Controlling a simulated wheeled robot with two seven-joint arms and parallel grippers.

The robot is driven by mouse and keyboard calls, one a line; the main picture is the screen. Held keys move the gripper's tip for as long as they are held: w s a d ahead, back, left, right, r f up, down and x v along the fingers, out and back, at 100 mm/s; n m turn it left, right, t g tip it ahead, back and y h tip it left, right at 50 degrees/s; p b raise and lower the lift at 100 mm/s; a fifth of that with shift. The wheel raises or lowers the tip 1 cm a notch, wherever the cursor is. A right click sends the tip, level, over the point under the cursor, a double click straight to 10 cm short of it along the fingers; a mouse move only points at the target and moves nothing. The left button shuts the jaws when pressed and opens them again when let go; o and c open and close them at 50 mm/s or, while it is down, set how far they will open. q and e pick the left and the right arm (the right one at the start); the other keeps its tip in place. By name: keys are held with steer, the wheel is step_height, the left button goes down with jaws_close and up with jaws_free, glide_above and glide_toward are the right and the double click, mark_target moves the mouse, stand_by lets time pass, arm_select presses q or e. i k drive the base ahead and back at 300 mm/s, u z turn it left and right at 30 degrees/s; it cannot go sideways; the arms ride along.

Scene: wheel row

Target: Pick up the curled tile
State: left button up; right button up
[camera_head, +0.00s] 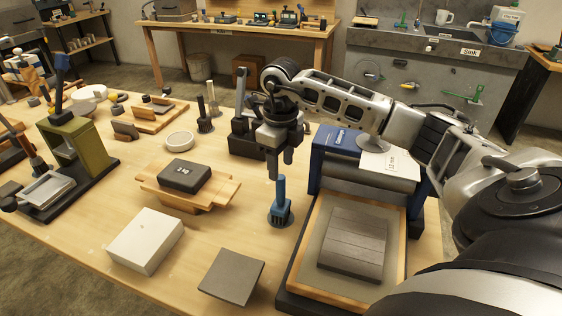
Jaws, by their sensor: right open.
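A grey square tile (231,276) lies on the wooden table at the front middle; any curl in it is too slight to tell for certain. A larger grey ridged slab (353,245) lies on the wood-framed bed of a blue press-like machine at the right. My right gripper (280,168) points down above a small blue-handled tool (281,206), behind and to the right of the square tile and well apart from it. Its fingers are open, with nothing seen between them. My left gripper is not in view.
A white block (146,240) lies left of the tile. A dark block (185,175) rests on a wooden stand (214,195). The blue machine (335,160) stands close by my right arm. A green press (85,150) stands at the left.

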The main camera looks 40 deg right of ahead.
mark_target(233, 276)
steer(key=k, duration=1)
